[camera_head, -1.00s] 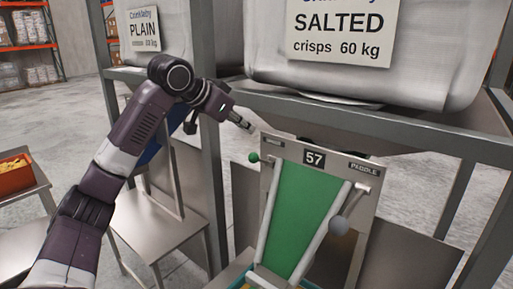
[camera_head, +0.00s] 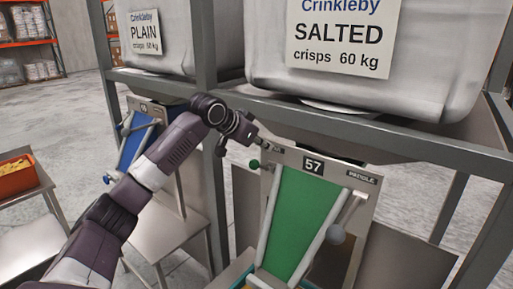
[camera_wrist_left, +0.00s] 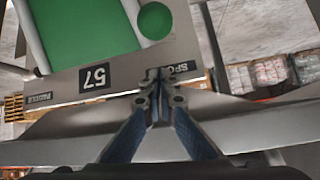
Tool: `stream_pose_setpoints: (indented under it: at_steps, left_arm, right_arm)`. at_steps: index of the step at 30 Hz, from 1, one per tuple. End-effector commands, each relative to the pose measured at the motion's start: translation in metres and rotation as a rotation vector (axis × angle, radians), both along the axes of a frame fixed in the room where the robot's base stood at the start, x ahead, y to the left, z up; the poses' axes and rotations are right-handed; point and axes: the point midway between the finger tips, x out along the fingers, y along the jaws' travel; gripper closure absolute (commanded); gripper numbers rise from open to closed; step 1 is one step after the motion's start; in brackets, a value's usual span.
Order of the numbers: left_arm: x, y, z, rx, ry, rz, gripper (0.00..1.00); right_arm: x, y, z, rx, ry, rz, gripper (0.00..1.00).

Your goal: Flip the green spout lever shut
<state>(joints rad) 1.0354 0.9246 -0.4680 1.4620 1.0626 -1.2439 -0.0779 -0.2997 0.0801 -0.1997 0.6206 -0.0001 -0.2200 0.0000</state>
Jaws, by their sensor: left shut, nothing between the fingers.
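The green spout lever's round knob (camera_head: 254,164) is at the upper left of the station 57 panel, beside the top of the green chute (camera_head: 296,220). In the left wrist view the green knob (camera_wrist_left: 154,20) is at the top, beyond my fingertips. My left gripper (camera_head: 268,144) is shut and empty at the panel's upper left corner, just above and right of the knob. In the wrist view its fingertips (camera_wrist_left: 157,78) overlap the partly hidden spout label (camera_wrist_left: 180,69). A gap shows between fingertips and knob; the lever's arm is hard to make out. My right gripper is out of view.
A paddle lever with a grey knob (camera_head: 336,234) is on the chute's right. A grey frame post (camera_head: 206,90) and beam (camera_head: 370,126) stand close to my left arm. A blue-chute station (camera_head: 136,142) is at left, with an orange crate (camera_head: 16,180) on a table.

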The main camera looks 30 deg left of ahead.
Motion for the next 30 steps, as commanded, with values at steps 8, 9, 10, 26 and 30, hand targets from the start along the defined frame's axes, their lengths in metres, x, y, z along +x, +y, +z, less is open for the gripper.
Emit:
stream_pose_setpoints:
  at_steps: [8, 9, 10, 26, 30]
  left_arm:
    - [-0.025, 0.009, -0.015, 0.002, 0.001, 0.002, 1.0]
    - [-0.027, 0.009, -0.016, 0.001, 0.002, 0.001, 1.0]
    - [-0.028, 0.01, -0.017, 0.001, 0.002, 0.001, 1.0]
    - [-0.033, 0.01, -0.021, -0.001, -0.001, 0.001, 1.0]
    - [-0.034, 0.011, -0.023, -0.001, -0.01, 0.001, 1.0]
  right_arm:
    - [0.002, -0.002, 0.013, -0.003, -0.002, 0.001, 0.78]
    - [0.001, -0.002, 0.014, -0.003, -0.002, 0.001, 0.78]
    - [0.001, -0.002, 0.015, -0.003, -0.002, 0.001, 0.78]
    - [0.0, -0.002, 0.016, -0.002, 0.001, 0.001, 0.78]
    - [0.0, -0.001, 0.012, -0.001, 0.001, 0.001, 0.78]
